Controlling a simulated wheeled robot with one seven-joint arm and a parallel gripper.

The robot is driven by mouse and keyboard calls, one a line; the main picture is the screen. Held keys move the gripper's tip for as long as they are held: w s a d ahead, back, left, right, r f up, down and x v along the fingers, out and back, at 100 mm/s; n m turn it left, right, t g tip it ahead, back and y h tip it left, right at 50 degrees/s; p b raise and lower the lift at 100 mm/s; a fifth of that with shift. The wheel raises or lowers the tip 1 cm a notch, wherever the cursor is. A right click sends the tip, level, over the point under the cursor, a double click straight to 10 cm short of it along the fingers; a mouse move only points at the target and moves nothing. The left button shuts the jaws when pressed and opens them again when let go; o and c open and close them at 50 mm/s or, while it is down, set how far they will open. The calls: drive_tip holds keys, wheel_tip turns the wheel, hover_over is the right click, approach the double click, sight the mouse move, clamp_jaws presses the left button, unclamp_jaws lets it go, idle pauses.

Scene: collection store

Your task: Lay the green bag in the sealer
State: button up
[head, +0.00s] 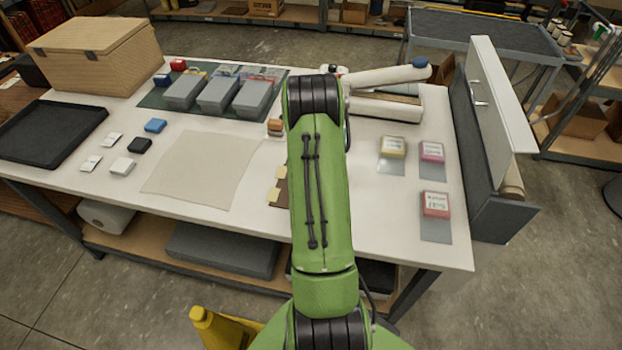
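The sealer (385,106) stands at the back right of the white table. Its long white upper bar (385,77), with a blue end (420,62), lies above the base; my arm covers its left part. I see no bag that is plainly green.
A beige cloth (205,170), small blocks (139,145), a black tray (49,131) and a wicker box (100,52) are on the left. Grey lidded boxes (217,95) sit on a green mat behind. A tall white-fronted case (497,95) stands at the right edge.

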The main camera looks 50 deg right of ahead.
drive_tip(key=shift+d+f, duration=0.1)
drive_tip(key=shift+f, duration=0.85)
drive_tip(key=c, duration=1)
wheel_tip(320, 180, up, 10)
drive_tip(key=shift+r, duration=0.1)
